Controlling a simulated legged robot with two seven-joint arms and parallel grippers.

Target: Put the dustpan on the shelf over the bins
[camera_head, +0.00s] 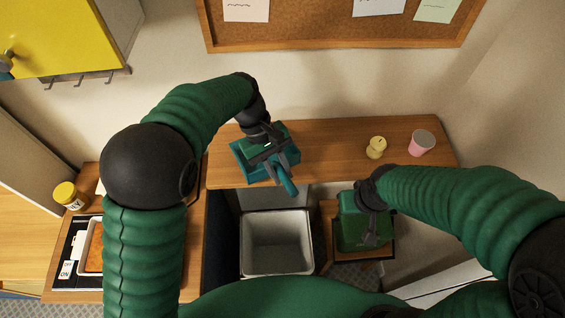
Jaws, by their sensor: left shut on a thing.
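The teal dustpan (249,165) is at the left part of the wooden shelf (325,155), its handle (289,187) pointing toward me past the shelf's front edge. My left gripper (272,158) is over it and shut on it, covering part of it. Whether the pan rests fully on the shelf I cannot tell. Below the shelf stands an open, empty-looking pale grey bin (277,242). My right gripper (370,192) is lower right, in front of the shelf, by a green container (362,232); its fingers are too dark to read.
A yellow object (376,147) and a pink cup (421,143) stand on the shelf's right part. A corkboard (330,32) hangs above. A yellow cabinet (65,35) with hooks is upper left. A yellow-lidded jar (70,195) and a tray (93,247) are at left. The shelf's middle is clear.

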